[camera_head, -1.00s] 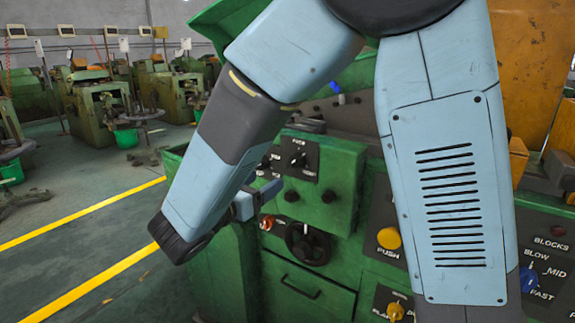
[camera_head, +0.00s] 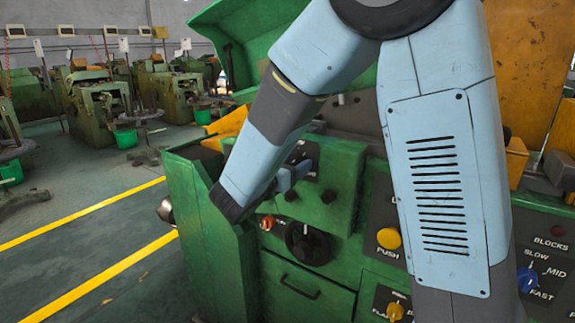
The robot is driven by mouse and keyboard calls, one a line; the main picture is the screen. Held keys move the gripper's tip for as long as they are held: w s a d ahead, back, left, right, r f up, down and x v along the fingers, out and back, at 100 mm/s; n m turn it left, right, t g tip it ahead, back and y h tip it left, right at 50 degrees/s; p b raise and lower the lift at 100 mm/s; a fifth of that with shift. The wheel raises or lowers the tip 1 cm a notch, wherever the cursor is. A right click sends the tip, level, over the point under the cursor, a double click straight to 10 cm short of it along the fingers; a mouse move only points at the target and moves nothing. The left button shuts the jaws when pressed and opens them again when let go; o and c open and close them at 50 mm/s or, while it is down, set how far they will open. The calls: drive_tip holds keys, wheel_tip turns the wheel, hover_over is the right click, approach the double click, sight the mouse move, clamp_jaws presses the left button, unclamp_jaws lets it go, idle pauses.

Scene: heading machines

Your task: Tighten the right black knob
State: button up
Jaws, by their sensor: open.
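Two small black knobs sit side by side low on the green machine's raised control box. The right black knob (camera_head: 328,196) is in clear view, and the left black knob (camera_head: 291,195) shows just under my gripper. My gripper (camera_head: 302,171) is open, up and to the left of the right knob, in front of the black switch plate (camera_head: 312,152). No object shows between its fingers, though they are small and partly hidden by the wrist. It looks apart from the right knob; the depth gap is hard to tell.
Below are a large black dial (camera_head: 307,243), an orange-red button (camera_head: 267,223) and a drawer (camera_head: 305,290) with a handle. A yellow push button (camera_head: 388,238) and a blue selector (camera_head: 527,279) are further right. Open floor (camera_head: 75,235) lies at left.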

drive_tip(key=shift+c, duration=0.4)
drive_tip(key=c, duration=0.9)
drive_tip(key=shift+a, duration=0.35)
drive_tip(key=shift+c, duration=0.3)
drive_tip(key=shift+d, duration=0.25)
